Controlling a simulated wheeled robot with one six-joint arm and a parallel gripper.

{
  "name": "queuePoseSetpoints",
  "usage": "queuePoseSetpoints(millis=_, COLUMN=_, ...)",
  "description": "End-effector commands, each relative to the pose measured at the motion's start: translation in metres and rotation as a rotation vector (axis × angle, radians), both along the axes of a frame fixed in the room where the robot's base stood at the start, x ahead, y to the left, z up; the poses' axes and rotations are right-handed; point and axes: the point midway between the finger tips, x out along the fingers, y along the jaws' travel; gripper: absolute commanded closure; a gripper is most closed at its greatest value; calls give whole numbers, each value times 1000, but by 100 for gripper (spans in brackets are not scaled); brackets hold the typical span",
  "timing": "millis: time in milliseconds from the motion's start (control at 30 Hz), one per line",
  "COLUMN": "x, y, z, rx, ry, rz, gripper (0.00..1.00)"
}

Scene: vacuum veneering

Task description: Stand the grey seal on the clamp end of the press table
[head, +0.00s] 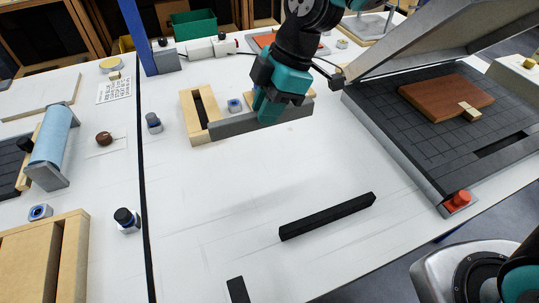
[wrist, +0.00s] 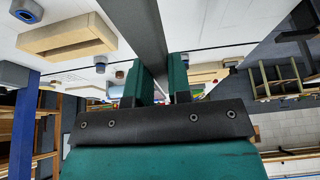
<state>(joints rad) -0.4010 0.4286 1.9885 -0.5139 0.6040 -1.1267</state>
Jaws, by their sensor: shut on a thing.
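The grey seal (head: 232,125), a long grey bar, lies level in the jaws of my teal and black gripper (head: 270,115). In the wrist view the seal (wrist: 138,28) runs up and away from between the green fingers (wrist: 162,82). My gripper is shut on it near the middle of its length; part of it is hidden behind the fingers. In the head view, its left end overlaps a light wooden cradle (head: 188,117); I cannot tell whether they touch. The press table (head: 385,120) stands at the right with its grey lid raised. A red clamp knob (head: 458,201) sits at its near corner.
A brown veneered panel (head: 440,98) with a small wooden block lies on the press bed. A black bar (head: 328,216) lies on the white worktop. A blue post (head: 133,30) stands at the back left. The worktop between cradle and black bar is clear.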

Motion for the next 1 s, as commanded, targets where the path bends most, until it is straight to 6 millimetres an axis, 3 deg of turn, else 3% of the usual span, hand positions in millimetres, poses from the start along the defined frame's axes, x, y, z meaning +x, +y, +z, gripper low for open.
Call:
queuePoseSetpoints(millis=100, x=-1, y=0, z=-34, rx=-3, ry=6, rz=2, gripper=100)
queuePoseSetpoints(millis=300, x=-1, y=0, z=-75, rx=-2, ry=3, rz=3, gripper=100)
queuePoseSetpoints(millis=700, x=-1, y=0, z=-121, rx=-1, ry=2, rz=2, gripper=100)
queuePoseSetpoints(millis=1000, x=0, y=0, z=-125, rx=0, ry=-2, rz=1, gripper=100)
